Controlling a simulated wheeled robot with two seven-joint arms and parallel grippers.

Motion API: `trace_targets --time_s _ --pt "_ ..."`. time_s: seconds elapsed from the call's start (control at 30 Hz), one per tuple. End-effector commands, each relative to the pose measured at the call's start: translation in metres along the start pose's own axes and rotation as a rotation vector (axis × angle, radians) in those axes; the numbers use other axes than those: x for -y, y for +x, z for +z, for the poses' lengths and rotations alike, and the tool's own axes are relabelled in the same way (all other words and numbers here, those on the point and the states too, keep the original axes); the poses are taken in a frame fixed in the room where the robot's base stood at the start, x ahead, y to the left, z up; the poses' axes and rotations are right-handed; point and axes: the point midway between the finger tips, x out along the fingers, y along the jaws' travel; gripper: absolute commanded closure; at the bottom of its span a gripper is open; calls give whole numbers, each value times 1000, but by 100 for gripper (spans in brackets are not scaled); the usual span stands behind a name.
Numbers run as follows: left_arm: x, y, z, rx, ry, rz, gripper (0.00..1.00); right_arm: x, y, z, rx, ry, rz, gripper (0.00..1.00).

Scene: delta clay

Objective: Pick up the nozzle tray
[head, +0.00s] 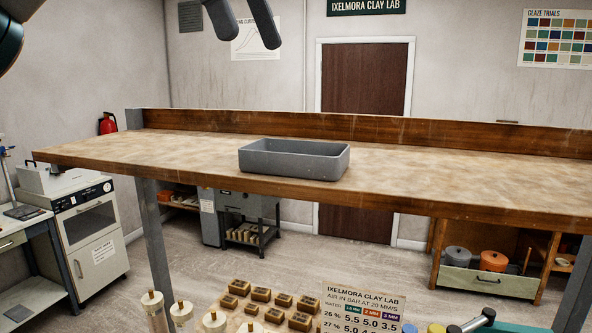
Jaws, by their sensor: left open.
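A grey rectangular open tray (286,163), which I take to be the nozzle tray, rests upright near the front edge of the wooden bench (420,172). Its near wall hides most of its floor, and no contents show above the rim. My left gripper (250,42) shows at the top of the head view, its two dark fingers spread apart with nothing between them. It appears above the tray in the picture and clear of it. My right gripper is not in view.
The bench top is bare around the tray, with a raised wooden back edge (370,127). A kiln-like cabinet (88,228) stands at left.

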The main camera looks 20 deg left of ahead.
Motion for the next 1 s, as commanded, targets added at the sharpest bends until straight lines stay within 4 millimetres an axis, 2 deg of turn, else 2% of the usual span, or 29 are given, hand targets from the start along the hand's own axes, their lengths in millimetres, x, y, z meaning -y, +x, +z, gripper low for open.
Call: trace_targets --time_s 0.03,0.1,0.63,0.8,1.0 --pt "0 12 -2 0 1 -2 16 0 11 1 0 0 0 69" --pt "0 21 -2 0 3 -2 16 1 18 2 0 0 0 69" --pt "-1 94 -2 0 1 -3 16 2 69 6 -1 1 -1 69" --pt "0 104 -1 1 1 -1 16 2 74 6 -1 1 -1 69" --pt "0 104 0 1 0 0 16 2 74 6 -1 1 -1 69"
